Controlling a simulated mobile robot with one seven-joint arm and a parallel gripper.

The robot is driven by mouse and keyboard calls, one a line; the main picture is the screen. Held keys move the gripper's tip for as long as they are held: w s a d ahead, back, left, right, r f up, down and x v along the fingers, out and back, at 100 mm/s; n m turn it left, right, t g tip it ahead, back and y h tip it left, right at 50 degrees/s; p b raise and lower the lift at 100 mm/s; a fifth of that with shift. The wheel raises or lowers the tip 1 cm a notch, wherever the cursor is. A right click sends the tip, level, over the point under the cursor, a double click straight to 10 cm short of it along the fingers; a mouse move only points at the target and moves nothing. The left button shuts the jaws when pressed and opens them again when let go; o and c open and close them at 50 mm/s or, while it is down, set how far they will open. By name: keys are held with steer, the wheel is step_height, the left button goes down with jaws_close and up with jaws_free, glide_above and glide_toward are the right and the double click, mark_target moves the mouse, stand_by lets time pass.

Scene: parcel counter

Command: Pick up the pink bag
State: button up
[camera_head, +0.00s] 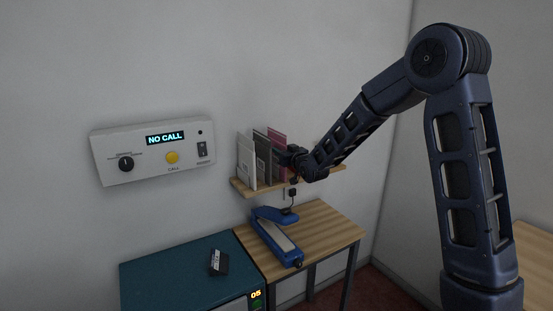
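A flat pink item (278,137), which looks like the pink bag, stands upright on the small wooden wall shelf (240,188). It is the rightmost of a row of upright flat items, and its lower right part is hidden behind my gripper. My gripper (284,157) is at the row's right end, in front of or against the pink item. The fingers are small and dark here, so I cannot tell whether they are open or shut, or whether they touch it.
A white item (246,160) and a dark grey item (262,150) stand close left of the pink one. Below are a wooden table (325,235) with a blue sealer-like device (277,238) and a teal-topped cabinet (170,275). A control panel (150,150) reading "NO CALL" hangs left.

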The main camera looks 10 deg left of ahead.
steer(key=shift+x, duration=0.95)
jaws_close()
steer(key=shift+r, duration=0.1)
